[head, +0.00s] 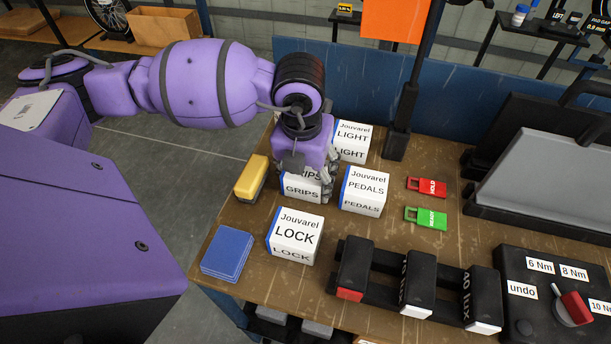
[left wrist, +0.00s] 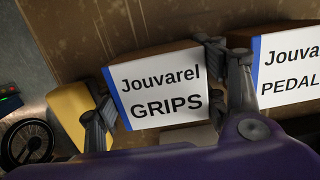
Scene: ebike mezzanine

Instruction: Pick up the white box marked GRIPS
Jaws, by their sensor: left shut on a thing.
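The white box marked GRIPS (head: 301,188) stands on the brown workbench (head: 262,308), partly hidden in the head view by my left gripper (head: 308,172). In the left wrist view the GRIPS box (left wrist: 158,92) shows its label and blue edge stripe. My left gripper (left wrist: 172,105) has one finger on each side of the box and is shut on it. I cannot tell whether the box is clear of the bench. My right gripper is not in view.
The PEDALS box (head: 363,191) stands close on the right, the LIGHT box (head: 351,142) behind, the LOCK box (head: 295,237) in front. A yellow block (head: 251,179) is on the left. Blue cards (head: 228,252), red (head: 427,187) and green (head: 426,218) tags and a black rack (head: 378,262) lie around.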

